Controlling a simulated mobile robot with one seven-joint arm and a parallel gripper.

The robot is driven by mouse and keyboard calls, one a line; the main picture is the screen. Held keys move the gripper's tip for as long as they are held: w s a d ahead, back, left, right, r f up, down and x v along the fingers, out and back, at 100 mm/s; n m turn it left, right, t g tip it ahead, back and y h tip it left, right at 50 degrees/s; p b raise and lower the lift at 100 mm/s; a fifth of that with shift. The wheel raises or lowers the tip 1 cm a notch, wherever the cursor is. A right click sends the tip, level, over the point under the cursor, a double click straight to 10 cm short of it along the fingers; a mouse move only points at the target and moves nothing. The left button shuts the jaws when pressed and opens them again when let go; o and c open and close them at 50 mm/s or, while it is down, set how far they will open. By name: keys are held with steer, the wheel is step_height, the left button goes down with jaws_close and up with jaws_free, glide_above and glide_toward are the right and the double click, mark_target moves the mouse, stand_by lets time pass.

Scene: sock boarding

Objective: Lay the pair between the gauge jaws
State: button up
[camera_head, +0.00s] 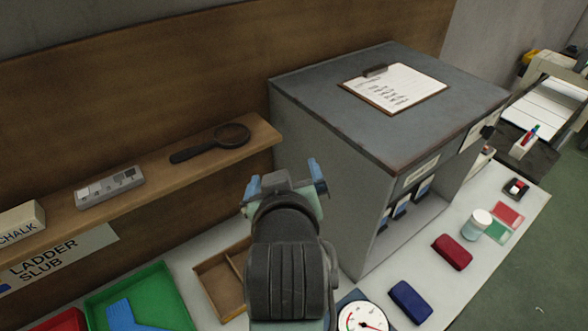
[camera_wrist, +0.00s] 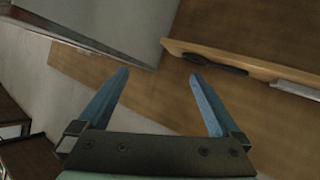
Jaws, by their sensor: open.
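My gripper (camera_head: 287,180) is raised in front of the brown back wall, between the shelf and the grey cabinet. In the wrist view its two blue fingers (camera_wrist: 159,78) are apart with nothing between them. A blue piece of knit-like shape (camera_head: 128,316), perhaps a sock, lies in the green tray (camera_head: 168,284) at the lower left, partly cut off by the frame edge. A round white dial (camera_head: 362,318) with a red needle sits at the bottom edge, perhaps part of the gauge. No gauge jaws can be made out; my arm hides part of the bench there.
The grey cabinet (camera_head: 330,160) with a clipboard (camera_head: 395,88) on top stands right of my gripper. A shelf (camera_head: 160,168) holds a magnifying glass (camera_head: 212,142) and a grey box (camera_head: 110,186).

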step_height(320, 180, up, 19)
steer(key=d+m+t, duration=0.1)
steer(key=m+t, duration=0.1)
steer(key=t, duration=0.4)
steer(key=s+r+t, duration=0.4)
steer(key=s+r, duration=0.1)
steer(key=r, duration=0.4)
steer(key=s+r+m+t, duration=0.1)
steer(key=s+r+t, duration=0.3)
steer(key=r, duration=0.6)
steer(key=s, duration=0.2)
steer(key=shift+s+d+m, duration=0.25)
steer(key=shift+s+m, duration=0.05)
